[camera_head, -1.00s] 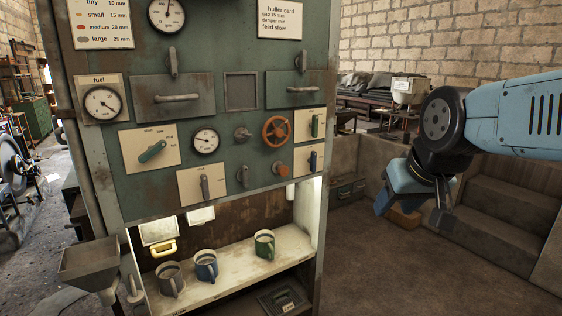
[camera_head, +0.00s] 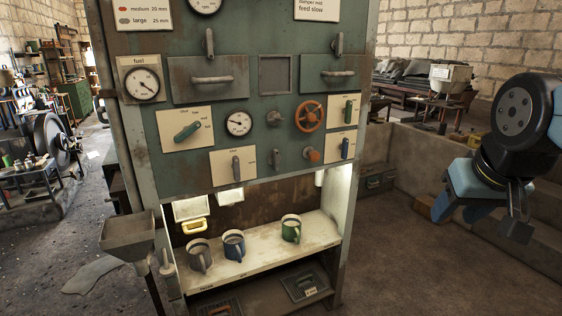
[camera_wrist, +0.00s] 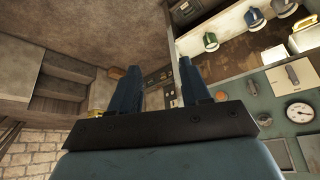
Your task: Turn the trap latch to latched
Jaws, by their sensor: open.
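The green cabinet (camera_head: 190,108) fills the middle of the head view. It carries several lever handles: a green one (camera_head: 187,131), grey ones (camera_head: 236,168) and upright grey ones near the top (camera_head: 209,42). Low in the cabinet is a dark hatch-like panel (camera_head: 305,283) with a small label. I cannot tell which part is the trap latch; the labels are too small to read. My gripper (camera_head: 478,215) hangs right of the cabinet, apart from it. In the wrist view my gripper (camera_wrist: 160,70) is open, with nothing between its fingers.
An orange handwheel (camera_head: 309,116) sits on the panel. The floor right of the cabinet is clear; a low wall runs behind.

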